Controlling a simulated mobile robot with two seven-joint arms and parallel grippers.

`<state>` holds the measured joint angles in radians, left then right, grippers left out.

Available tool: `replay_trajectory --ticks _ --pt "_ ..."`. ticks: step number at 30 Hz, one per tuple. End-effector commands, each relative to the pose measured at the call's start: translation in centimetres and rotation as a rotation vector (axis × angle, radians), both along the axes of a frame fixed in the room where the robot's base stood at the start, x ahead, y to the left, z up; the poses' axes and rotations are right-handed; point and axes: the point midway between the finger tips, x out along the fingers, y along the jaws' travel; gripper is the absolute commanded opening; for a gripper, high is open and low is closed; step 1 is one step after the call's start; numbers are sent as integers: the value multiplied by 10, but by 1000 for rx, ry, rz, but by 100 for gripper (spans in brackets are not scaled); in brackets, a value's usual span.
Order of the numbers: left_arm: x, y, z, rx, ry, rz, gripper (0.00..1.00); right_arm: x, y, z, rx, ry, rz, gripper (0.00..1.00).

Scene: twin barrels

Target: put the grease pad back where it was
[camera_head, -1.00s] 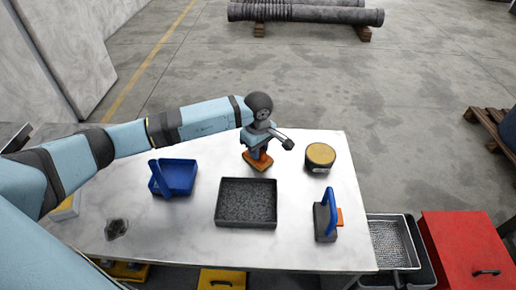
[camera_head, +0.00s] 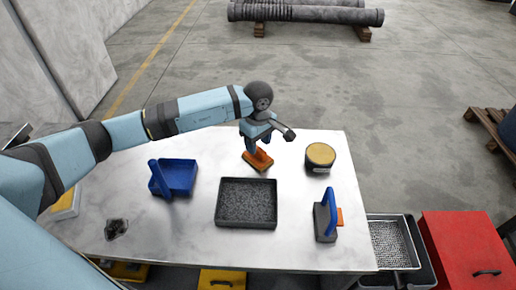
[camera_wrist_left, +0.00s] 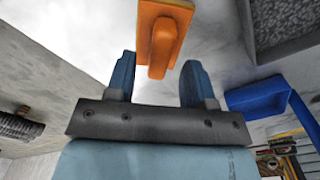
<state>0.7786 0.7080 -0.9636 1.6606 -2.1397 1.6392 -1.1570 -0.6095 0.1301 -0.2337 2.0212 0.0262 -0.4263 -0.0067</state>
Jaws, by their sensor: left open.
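An orange pad with a raised grip (camera_head: 258,161), apparently the grease pad, lies flat on the white table (camera_head: 190,235) near its back edge, behind the dark tray. My left gripper (camera_head: 257,147) is just above it. In the left wrist view the orange pad (camera_wrist_left: 172,13) shows beyond the fingertips. There the left gripper (camera_wrist_left: 160,78) has its fingers spread on either side of the pad's grip, with clear gaps and nothing held. My right gripper is not in view.
A dark tray with grey granules (camera_head: 247,228), a blue scoop-like tray (camera_head: 180,178), a round tin with a yellowish top (camera_head: 320,155) and a blue-handled tool (camera_head: 326,218) stand on the table. A dark lump (camera_head: 116,229) lies front left. A red box (camera_head: 465,245) stands right.

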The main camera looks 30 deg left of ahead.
Motion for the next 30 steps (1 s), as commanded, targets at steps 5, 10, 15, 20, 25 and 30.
replay_trajectory --ticks 5,10,15,20,25,30 --pt "1 1 41 1 -4 0 48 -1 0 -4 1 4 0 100" --pt "1 0 71 0 -2 -1 48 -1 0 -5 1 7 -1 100" --pt "0 0 87 0 0 0 48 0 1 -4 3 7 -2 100" --pt "0 0 90 1 1 1 48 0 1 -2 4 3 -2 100" --pt "0 0 90 1 1 0 48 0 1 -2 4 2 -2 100" --pt "0 0 90 0 1 0 48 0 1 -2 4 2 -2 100"
